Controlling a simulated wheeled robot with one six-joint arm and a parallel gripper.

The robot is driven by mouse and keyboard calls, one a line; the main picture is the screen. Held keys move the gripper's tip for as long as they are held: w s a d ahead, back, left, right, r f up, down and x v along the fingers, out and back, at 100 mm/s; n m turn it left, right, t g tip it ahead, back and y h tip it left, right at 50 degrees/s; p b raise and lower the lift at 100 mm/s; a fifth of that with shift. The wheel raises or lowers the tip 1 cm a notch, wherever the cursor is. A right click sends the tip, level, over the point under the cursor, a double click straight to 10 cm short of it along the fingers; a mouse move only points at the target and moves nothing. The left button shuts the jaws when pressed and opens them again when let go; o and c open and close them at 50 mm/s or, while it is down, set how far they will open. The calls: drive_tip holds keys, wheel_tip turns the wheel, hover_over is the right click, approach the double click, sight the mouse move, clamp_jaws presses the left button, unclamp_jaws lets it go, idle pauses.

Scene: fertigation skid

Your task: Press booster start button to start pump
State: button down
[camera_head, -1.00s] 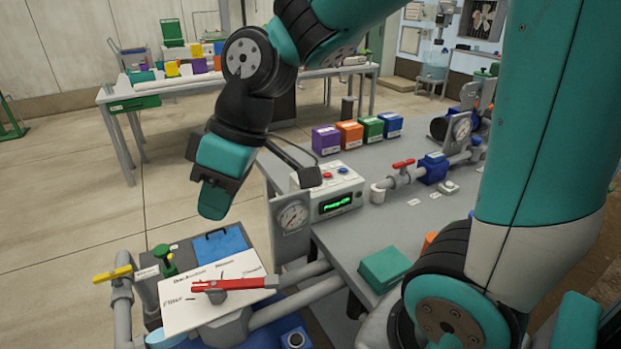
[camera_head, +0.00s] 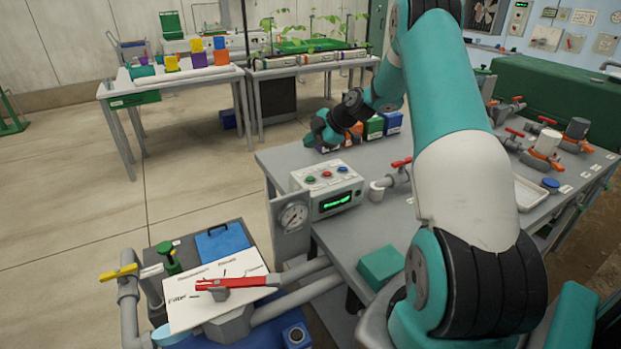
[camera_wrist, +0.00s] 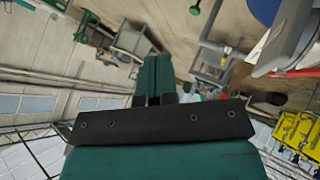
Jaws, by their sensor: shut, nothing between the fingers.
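A white control box (camera_head: 350,183) stands on the near left part of the grey bench. Its sloped top has a green button (camera_head: 310,180), a red button (camera_head: 326,174) and a blue button (camera_head: 342,169); their labels are too small to read. A green-lit display (camera_head: 335,201) is on its front. My gripper (camera_head: 318,134) is beyond the box in the head view, apart from it and above it in the picture. In the wrist view its two teal fingers (camera_wrist: 153,65) are together with nothing held. The control box cannot be made out in the wrist view.
A pressure gauge (camera_head: 293,216) stands left of the box. A red-handled valve (camera_head: 400,164) and pipework are to its right. Coloured boxes (camera_head: 392,122) stand behind, close to my arm. A red lever (camera_head: 237,283) is on the lower-left pipe skid. Open floor lies left.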

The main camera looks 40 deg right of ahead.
sight(311, 179)
drive_tip(key=shift+f, duration=0.1)
wheel_tip(311, 179, down, 8)
drive_tip(key=b, duration=0.3)
drive_tip(key=shift+a+b, duration=0.1)
drive_tip(key=shift+b, duration=0.2)
drive_tip(key=shift+f+b, duration=0.35)
drive_tip(key=shift+b, duration=0.05)
idle(1.8)
drive_tip(key=shift+f+b, duration=0.4)
drive_tip(key=shift+b, duration=0.25)
drive_tip(key=shift+f+b, duration=0.35)
drive_tip(key=shift+b, duration=0.1)
idle(0.4)
idle(0.3)
drive_tip(key=shift+r, duration=0.8)
